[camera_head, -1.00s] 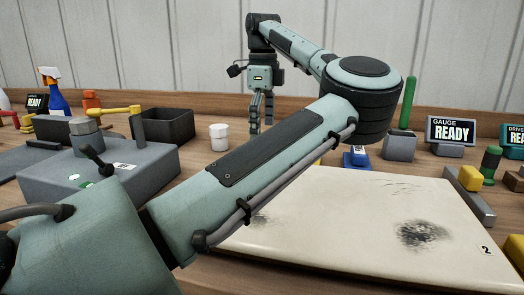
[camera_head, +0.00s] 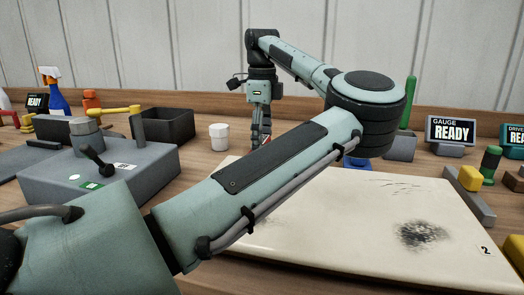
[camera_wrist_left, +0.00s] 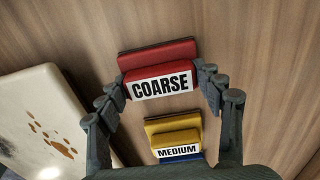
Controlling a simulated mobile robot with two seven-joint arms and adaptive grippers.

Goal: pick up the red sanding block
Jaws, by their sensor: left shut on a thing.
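The red sanding block (camera_wrist_left: 160,78) has a white label reading COARSE and fills the upper middle of the left wrist view. My left gripper (camera_wrist_left: 163,84) is shut on it, with one finger at each end of the block. In the head view the left gripper (camera_head: 261,138) points down behind my forearm. Only a sliver of red shows by its fingertips there. I cannot tell whether the block still touches the table. My right gripper is not in view.
A yellow block labelled MEDIUM (camera_wrist_left: 174,135) sits close to the red one, with a blue block (camera_wrist_left: 186,158) partly hidden beside it. A cream panel (camera_head: 350,215) with dark scuffs lies in front. A white cup (camera_head: 219,137) and a dark bin (camera_head: 168,124) stand left of the gripper.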

